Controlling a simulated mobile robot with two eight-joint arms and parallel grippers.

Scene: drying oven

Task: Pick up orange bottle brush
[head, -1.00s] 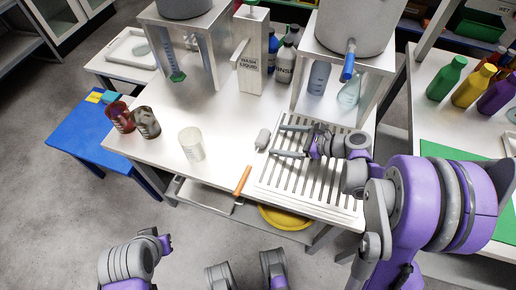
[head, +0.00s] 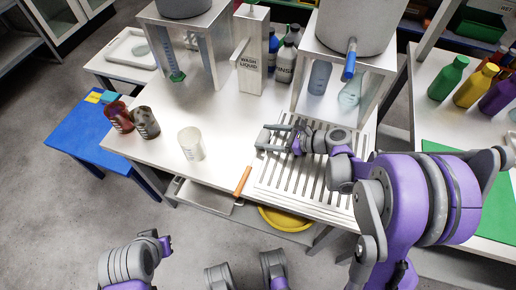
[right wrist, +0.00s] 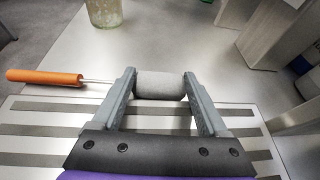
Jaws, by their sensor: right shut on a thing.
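The bottle brush has an orange handle (head: 242,181) that sticks out past the front edge of the table, beside the slatted rack. In the right wrist view its orange handle (right wrist: 45,76) points left, and a thin metal stem joins it to the grey brush head (right wrist: 160,86). My right gripper (head: 262,140) is at the left edge of the rack. In the right wrist view its two fingers (right wrist: 160,78) are shut on the brush head, one at each end. My left gripper is not in view.
The slatted rack (head: 320,195) lies under my right arm. A clear beaker (head: 191,144) stands to the left; two dirty beakers (head: 146,122) stand further left. A yellow bowl (head: 285,219) sits below the table.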

